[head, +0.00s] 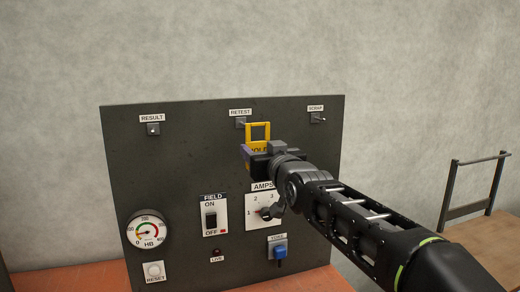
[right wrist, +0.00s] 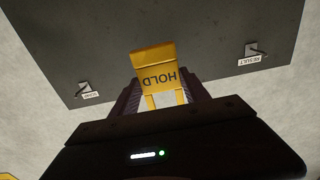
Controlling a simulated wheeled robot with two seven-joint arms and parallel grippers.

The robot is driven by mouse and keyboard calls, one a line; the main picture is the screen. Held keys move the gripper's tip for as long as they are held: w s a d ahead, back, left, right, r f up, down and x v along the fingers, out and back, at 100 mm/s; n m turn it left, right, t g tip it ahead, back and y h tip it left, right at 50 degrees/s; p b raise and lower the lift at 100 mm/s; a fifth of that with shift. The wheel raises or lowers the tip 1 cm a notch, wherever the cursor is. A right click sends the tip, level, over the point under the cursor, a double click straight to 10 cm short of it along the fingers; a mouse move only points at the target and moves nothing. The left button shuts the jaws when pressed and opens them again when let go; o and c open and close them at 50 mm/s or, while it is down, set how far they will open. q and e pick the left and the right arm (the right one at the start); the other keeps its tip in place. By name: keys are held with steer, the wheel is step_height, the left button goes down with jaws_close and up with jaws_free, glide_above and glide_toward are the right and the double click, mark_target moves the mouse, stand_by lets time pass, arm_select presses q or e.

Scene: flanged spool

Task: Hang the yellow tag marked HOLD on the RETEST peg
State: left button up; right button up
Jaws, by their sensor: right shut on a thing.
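The yellow HOLD tag (head: 258,126) is upright in the head view, its open loop at the top, in front of the dark panel. In the right wrist view, the tag (right wrist: 154,74) appears upside down between my right gripper's fingers (right wrist: 160,98). The RETEST peg (head: 240,123) shows just left of the loop in the head view; whether the loop touches it I cannot tell. In the right wrist view that peg is hidden. My left gripper is not in view.
The RESULT peg (head: 153,130) and SCRAP peg (head: 318,118) are empty on either side. Below are a gauge (head: 148,229), the FIELD switch (head: 213,217), the AMPS dial (head: 263,211) and a blue knob (head: 280,252). A wooden cart (head: 485,238) stands at the right.

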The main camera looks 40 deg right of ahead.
steer(key=shift+w, duration=0.1)
steer(key=shift+p+x, duration=1.85)
steer(key=shift+x, duration=0.25)
steer(key=p+x, duration=0.4)
steer(key=x, duration=0.1)
steer(key=f+p+x, duration=0.1)
steer(key=p+x, duration=0.1)
steer(key=shift+w+d+f, duration=0.15)
steer(key=shift+w+d, duration=0.05)
steer(key=shift+w, duration=0.1)
steer(key=shift+w+f, duration=0.1)
steer(key=shift+w, duration=0.05)
steer(key=o, duration=1.4)
